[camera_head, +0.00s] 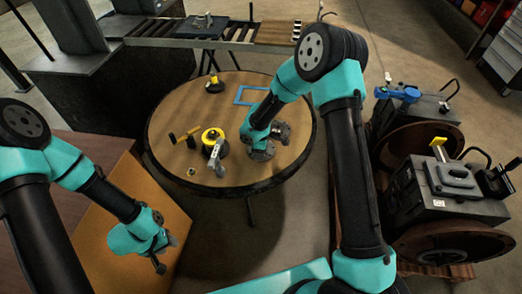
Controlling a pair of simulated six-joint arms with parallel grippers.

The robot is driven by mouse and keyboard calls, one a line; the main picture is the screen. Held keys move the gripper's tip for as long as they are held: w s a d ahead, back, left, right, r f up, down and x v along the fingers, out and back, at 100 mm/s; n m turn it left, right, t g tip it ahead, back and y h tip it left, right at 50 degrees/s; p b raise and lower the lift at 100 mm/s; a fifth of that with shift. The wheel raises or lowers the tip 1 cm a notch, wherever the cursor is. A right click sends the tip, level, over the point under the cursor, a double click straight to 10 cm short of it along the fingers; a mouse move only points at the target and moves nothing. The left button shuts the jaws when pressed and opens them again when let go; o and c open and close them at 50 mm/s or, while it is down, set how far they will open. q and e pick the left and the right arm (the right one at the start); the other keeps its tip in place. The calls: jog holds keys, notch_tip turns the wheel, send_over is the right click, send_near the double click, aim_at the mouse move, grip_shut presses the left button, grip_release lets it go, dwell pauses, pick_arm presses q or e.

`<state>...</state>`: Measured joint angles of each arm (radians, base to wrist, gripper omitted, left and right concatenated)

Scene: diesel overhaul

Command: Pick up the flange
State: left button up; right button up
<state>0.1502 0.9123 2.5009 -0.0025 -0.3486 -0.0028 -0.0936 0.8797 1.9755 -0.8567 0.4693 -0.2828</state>
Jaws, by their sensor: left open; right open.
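A grey round metal piece (262,154), which looks like the flange, lies on the round wooden table (235,179) near its right side. My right gripper (271,139) is open and points down at this piece from above. The gripper partly hides it, and I cannot tell whether they touch. My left gripper (163,252) is open and empty, over a brown-orange board at the lower left, away from the round table.
On the table stand a yellow-and-black round part (212,136), a yellow-handled tool (186,134), a small black-and-yellow part (214,85) and a blue square frame (243,96). A roller conveyor (230,34) is behind. Machines on round bases (455,185) stand at right.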

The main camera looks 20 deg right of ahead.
jog(key=shift+f, duration=0.6)
jog(key=shift+c, duration=0.5)
grip_shut()
